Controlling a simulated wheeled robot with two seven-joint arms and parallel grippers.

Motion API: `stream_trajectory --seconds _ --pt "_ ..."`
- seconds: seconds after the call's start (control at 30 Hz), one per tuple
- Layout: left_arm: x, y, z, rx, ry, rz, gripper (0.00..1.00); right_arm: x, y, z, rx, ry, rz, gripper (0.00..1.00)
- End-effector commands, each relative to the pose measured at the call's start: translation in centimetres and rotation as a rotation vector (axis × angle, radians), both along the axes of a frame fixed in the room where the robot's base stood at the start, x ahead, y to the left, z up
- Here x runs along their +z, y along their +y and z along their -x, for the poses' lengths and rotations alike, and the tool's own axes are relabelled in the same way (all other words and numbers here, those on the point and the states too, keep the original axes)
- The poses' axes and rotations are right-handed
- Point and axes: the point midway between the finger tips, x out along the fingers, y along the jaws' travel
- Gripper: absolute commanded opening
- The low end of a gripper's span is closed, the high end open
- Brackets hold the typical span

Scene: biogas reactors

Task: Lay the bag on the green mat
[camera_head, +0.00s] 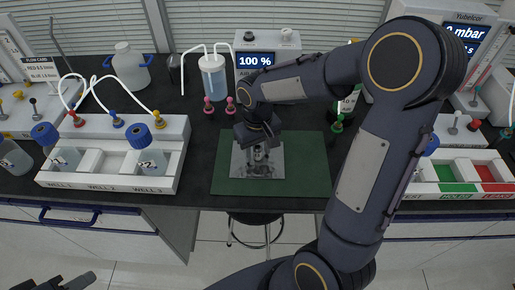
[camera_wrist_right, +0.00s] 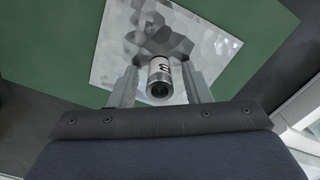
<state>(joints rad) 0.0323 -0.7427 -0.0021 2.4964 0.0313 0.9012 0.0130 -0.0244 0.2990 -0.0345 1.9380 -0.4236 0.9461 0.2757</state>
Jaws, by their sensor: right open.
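The bag (camera_head: 258,169) is a silvery, square, crinkled pouch lying flat on the green mat (camera_head: 308,172). In the right wrist view the bag (camera_wrist_right: 115,48) has a short grey cylindrical fitting (camera_wrist_right: 160,78) with a dark mark and round end. My right gripper (camera_head: 259,150) is over the bag's upper part. In the wrist view its open fingers (camera_wrist_right: 160,88) stand on either side of the fitting, with gaps between. The arm hides part of the bag's top edge. My left gripper (camera_head: 75,282) shows only partly at the bottom left; its opening is unclear.
A white rack with wells (camera_head: 110,181) and blue-capped bottles stands left of the mat. A bottle with tubes (camera_head: 214,80) and a display box (camera_head: 268,48) are behind. A tray with green and red sections (camera_head: 458,188) is at right. Dark bench surface is bare beside the mat.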

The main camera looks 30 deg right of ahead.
Motion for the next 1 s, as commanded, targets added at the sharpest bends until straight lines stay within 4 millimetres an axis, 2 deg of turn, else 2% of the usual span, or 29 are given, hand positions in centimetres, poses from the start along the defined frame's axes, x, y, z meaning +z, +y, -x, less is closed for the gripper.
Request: stream_trajectory --seconds 0.23,0.6,0.83,0.93,1.0 --pt "0.4 0.0 0.0 0.0 0.0 0.0 0.36 1.4 0.0 -0.1 -0.001 -0.005 0.0 0.44" --pt "0.9 0.0 0.0 0.0 0.0 0.0 0.36 9.1 0.0 -0.1 0.001 -0.006 0.0 0.44" --pt "1.1 0.0 0.0 0.0 0.0 0.0 0.36 11.9 0.0 0.0 0.0 -0.002 -0.001 0.44" --pt "1.1 0.0 0.0 0.0 0.0 0.0 0.36 12.6 -0.1 0.7 -0.004 -0.014 -0.015 0.44" --pt "1.1 0.0 0.0 0.0 0.0 0.0 0.36 13.0 -0.2 2.1 -0.011 -0.044 -0.045 0.44"
